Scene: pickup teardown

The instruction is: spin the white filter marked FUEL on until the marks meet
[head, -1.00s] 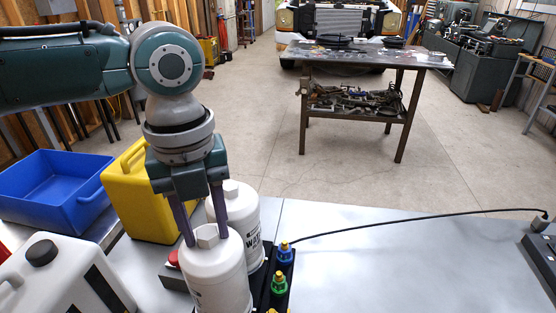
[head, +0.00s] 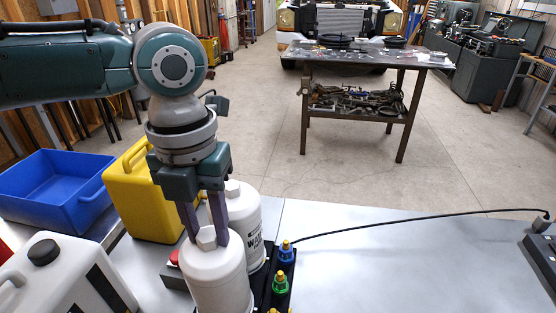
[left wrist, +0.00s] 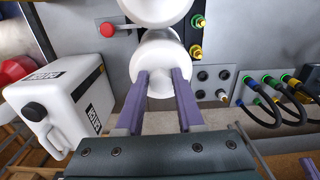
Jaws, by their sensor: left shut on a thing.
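Two white filters stand side by side. My left gripper (head: 207,238) is shut on the hex top of the near white filter (head: 213,275); the two purple fingers lie on either side of the hex. No lettering or marks show on this filter now. The far white filter (head: 242,212) carries partly covered lettering that begins "WAT". In the left wrist view the gripper (left wrist: 159,80) holds the near filter (left wrist: 160,52) upright. A purple piece at that view's lower right edge looks like a finger of my right gripper (left wrist: 309,167).
A white jug (head: 60,278), a blue bin (head: 50,195) and a yellow can (head: 150,205) stand to the left. Blue and green fittings (head: 283,268) stand close right of the filters. A black cable (head: 420,215) crosses the otherwise clear metal bench (head: 400,265).

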